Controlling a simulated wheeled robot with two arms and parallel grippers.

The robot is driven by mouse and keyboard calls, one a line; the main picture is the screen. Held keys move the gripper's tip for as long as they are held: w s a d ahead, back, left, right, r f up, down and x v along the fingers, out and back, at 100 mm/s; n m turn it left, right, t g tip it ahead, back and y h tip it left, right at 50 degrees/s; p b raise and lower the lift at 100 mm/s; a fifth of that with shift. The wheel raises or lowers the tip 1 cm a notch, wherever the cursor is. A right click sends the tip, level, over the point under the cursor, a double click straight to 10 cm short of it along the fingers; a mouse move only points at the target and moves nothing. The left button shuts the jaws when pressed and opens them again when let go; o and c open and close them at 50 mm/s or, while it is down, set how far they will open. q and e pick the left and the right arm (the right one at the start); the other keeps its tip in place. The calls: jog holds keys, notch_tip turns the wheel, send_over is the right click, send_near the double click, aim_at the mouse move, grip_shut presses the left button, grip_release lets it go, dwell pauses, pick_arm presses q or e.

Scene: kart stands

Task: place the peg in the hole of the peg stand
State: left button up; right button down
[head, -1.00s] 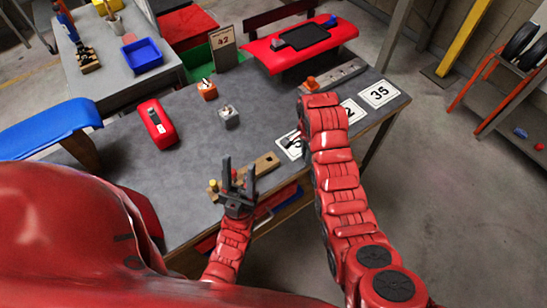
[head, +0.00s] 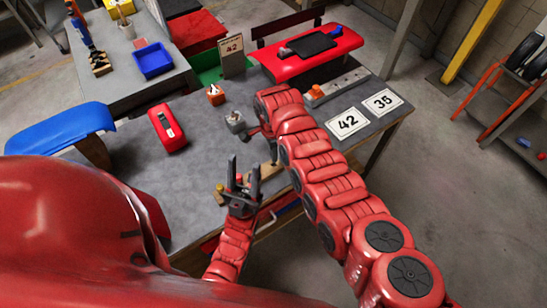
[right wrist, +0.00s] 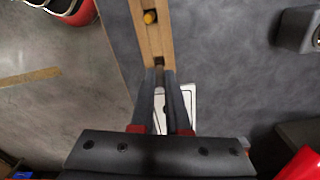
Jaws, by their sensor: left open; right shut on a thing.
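The peg stand is a wooden strip (right wrist: 152,40) along the front edge of the grey table. In the right wrist view a yellow peg (right wrist: 150,17) stands in one hole; it also shows in the head view (head: 219,187). My right gripper (right wrist: 160,78) is shut on a grey peg (right wrist: 160,74). The peg's tip lines up with a dark hole near the strip's end; I cannot tell whether it is inside. In the head view the right arm hides part of the stand.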

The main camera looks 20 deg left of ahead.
jog(key=shift+s+f, duration=0.1)
jog(key=shift+f, duration=0.15)
notch_tip(320, 180, down, 2)
jog(key=shift+f+b, duration=0.15)
jog(key=shift+b, duration=0.45)
jog(key=shift+f, duration=0.35)
jog(key=c, duration=0.9)
grip_release()
jog(key=shift+r, duration=0.15)
